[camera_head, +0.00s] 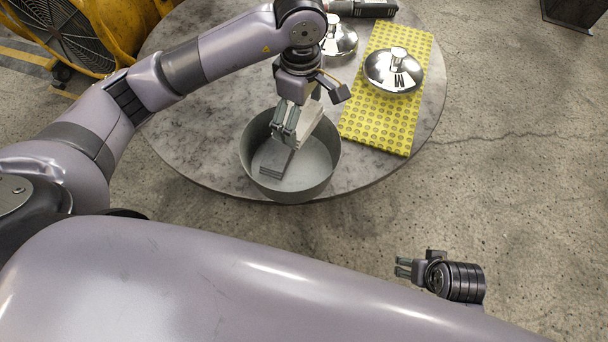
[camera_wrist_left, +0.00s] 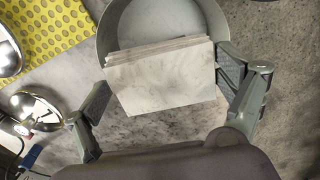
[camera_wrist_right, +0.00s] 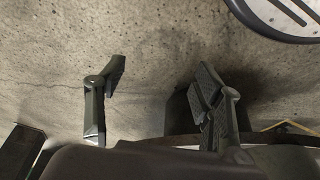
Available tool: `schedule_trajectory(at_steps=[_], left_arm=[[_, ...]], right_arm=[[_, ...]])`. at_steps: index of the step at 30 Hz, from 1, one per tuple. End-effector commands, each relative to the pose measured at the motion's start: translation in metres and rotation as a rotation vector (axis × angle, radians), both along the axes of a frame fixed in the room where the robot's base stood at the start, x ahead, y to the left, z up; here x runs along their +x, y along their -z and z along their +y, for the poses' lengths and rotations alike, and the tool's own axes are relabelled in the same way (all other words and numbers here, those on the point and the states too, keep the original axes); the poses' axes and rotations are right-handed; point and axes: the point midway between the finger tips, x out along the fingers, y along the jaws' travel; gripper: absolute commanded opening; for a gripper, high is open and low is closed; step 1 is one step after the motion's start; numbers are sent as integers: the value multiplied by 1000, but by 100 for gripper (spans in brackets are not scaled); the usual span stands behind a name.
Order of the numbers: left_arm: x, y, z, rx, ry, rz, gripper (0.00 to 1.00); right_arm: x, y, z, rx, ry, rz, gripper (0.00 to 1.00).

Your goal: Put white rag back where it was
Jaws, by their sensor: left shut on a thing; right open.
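The white rag (camera_wrist_left: 160,78) is a folded, lightly stained stack of cloth between the fingers of my left gripper (camera_wrist_left: 162,88) in the left wrist view. In the head view the rag (camera_head: 276,158) hangs from my left gripper (camera_head: 285,134) over or within the round grey pan (camera_head: 331,147); I cannot tell whether it touches the pan's floor. The pan also shows in the left wrist view (camera_wrist_left: 106,33), with the rag across its near rim. My right gripper (camera_head: 404,268) is open and empty, away from the table; it also shows in the right wrist view (camera_wrist_right: 158,82).
The round marble table (camera_head: 205,150) carries a yellow patterned cloth (camera_head: 372,128) with a shiny metal lid (camera_head: 393,72) on it. Another metal lid (camera_head: 341,40) and a dark tool (camera_head: 362,8) lie behind. A yellow fan (camera_head: 75,35) stands at the back left.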

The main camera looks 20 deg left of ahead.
Motion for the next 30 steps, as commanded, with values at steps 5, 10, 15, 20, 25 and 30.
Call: schedule_trajectory(at_steps=[5, 10, 15, 20, 25, 30], left_arm=[[7, 7, -7, -5, -134, 4, 59], [8, 19, -8, -5, -173, 10, 59], [7, 62, -8, -5, -174, 13, 59], [7, 106, -8, -4, -173, 13, 59], [7, 144, -8, -5, -172, 11, 59], [8, 161, -8, -6, -170, 8, 59]], right_arm=[[-4, -25, -1, 0, 2, -21, 61], [-8, -41, -2, 1, 3, -30, 61], [-15, -61, -3, 1, 5, -42, 61], [-16, -55, -3, 1, 5, -40, 61], [-16, -47, -3, 1, 5, -41, 61], [-6, -48, -1, 10, 2, -84, 61]])
